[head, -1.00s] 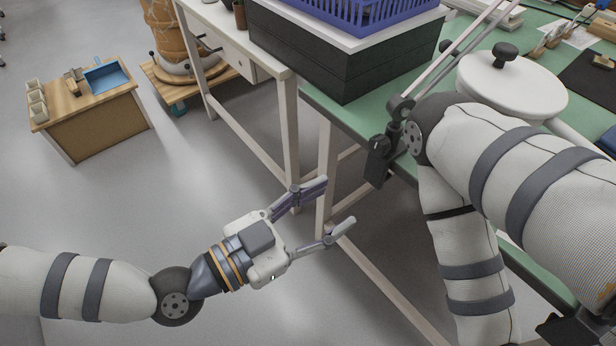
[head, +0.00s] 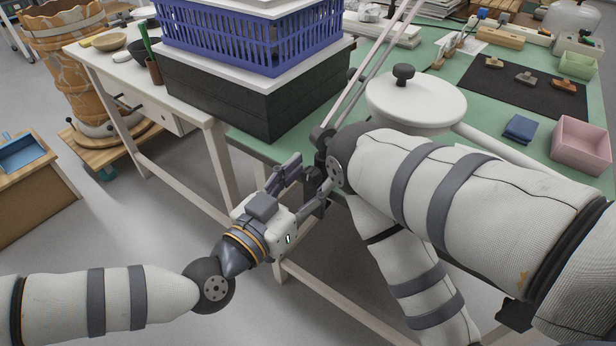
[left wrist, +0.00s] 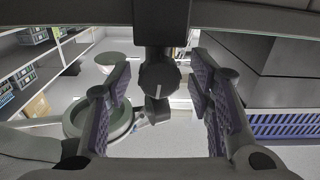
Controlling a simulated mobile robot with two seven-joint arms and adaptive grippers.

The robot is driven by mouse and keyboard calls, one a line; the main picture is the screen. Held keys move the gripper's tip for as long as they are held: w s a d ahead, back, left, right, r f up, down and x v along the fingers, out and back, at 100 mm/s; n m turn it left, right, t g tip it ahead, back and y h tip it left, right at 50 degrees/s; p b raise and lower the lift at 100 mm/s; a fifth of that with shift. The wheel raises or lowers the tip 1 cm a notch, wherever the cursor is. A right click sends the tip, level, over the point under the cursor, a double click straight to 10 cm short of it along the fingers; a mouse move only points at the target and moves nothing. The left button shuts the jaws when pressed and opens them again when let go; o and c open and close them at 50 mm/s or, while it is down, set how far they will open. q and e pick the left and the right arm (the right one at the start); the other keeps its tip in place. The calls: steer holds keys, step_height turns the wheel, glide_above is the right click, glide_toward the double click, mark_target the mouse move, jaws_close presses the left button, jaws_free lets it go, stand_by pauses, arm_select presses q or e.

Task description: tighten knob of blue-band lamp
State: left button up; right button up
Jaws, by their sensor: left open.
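The lamp has a wide white round head (head: 415,100) with a black knob on top, and thin twin rods rising from a dark joint (head: 322,138) at the table edge. No blue band shows on it. In the left wrist view a black knob (left wrist: 158,78) with a pale mark hangs below a dark post, in the gap between my fingers. My left gripper (head: 306,182) is open at the dark clamp below the joint. Its purple-padded fingers lie either side of the knob in the wrist view (left wrist: 163,105); I see no contact. My right gripper is out of view.
A blue basket (head: 245,40) sits on a black box (head: 235,95) close behind the left gripper. My right arm crosses in front of the green table (head: 450,65). Floor at lower left is clear.

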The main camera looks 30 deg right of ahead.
arm_select(q)
jaws_close()
steer(key=shift+r+m+p, duration=0.15)
steer(key=shift+m+p, duration=0.3)
steer(key=shift+m, duration=1.05)
jaws_free()
steer(key=v, duration=1.2)
steer(key=shift+f, duration=0.2)
